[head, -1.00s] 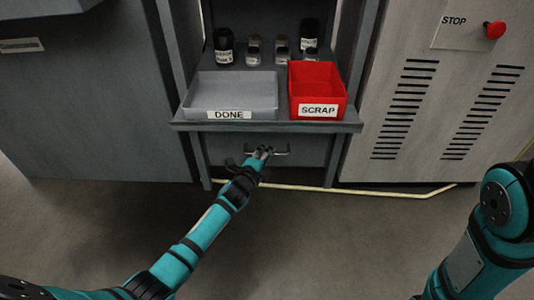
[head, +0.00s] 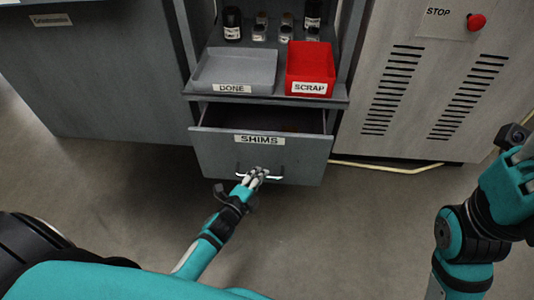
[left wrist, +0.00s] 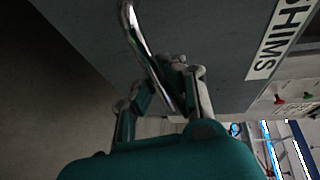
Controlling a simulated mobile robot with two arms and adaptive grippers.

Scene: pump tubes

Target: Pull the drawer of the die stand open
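The die stand's grey drawer (head: 215,150), labelled SHIMS (head: 259,139), is pulled out below the stand's shelf, with its dark inside showing. Its metal bar handle (head: 274,176) is on the drawer front. My left gripper (head: 256,174) is at the handle, with its fingers closed around the bar. In the left wrist view the handle (left wrist: 143,40) runs between the gripper's fingers (left wrist: 172,88), and the SHIMS label shows at right. My right gripper (head: 522,158) is partly in view at the right edge, away from the drawer; its fingers are cut off.
On the shelf above stand a grey DONE tray (head: 236,68) and a red SCRAP bin (head: 310,64), with several small jars behind. A grey cabinet with a red stop button (head: 476,21) is at right. The floor (head: 330,230) before the drawer is clear.

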